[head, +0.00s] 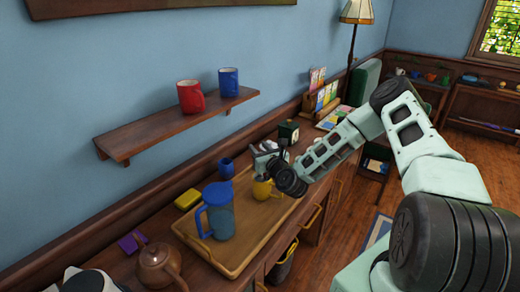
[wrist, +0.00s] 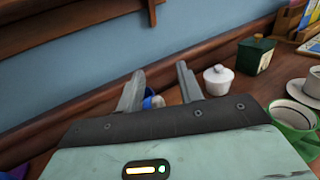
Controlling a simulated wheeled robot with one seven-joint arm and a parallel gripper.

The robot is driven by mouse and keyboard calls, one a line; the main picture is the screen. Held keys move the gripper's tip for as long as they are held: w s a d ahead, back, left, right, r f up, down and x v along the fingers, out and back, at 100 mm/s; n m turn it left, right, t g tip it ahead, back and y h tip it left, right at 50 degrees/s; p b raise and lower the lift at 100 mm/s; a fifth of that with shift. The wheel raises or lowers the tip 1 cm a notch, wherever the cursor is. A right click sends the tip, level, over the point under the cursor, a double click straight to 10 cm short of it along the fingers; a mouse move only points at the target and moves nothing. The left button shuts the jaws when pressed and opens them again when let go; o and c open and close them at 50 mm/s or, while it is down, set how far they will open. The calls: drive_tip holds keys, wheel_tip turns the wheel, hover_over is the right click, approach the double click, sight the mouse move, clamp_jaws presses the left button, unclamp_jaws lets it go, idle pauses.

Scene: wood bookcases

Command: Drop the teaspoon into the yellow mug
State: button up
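The yellow mug (head: 261,190) stands upright on the wooden tray (head: 250,245); my arm's end partly covers it. My gripper (head: 262,150) is above and just behind the mug in the head view. In the wrist view my gripper (wrist: 158,75) has its two fingers apart, with nothing visibly clamped between them. A blue object (wrist: 148,94) and a small pale piece beside it show beyond the fingers; I cannot tell what the pale piece is. I cannot make out the teaspoon in either view. The yellow mug is not visible in the wrist view.
A blue pitcher (head: 218,212) stands on the tray. A blue cup (head: 226,168) and yellow box (head: 187,199) are behind it. A brown teapot (head: 158,265) is at the near left. A white lidded bowl (wrist: 218,82) and green mug (wrist: 291,122) are right of the fingers. A wall shelf (head: 175,122) is above.

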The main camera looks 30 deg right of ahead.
idle(0.6)
drive_tip(key=s+a, duration=0.1)
drive_tip(key=s, duration=0.9)
drive_tip(key=shift+a, duration=0.1)
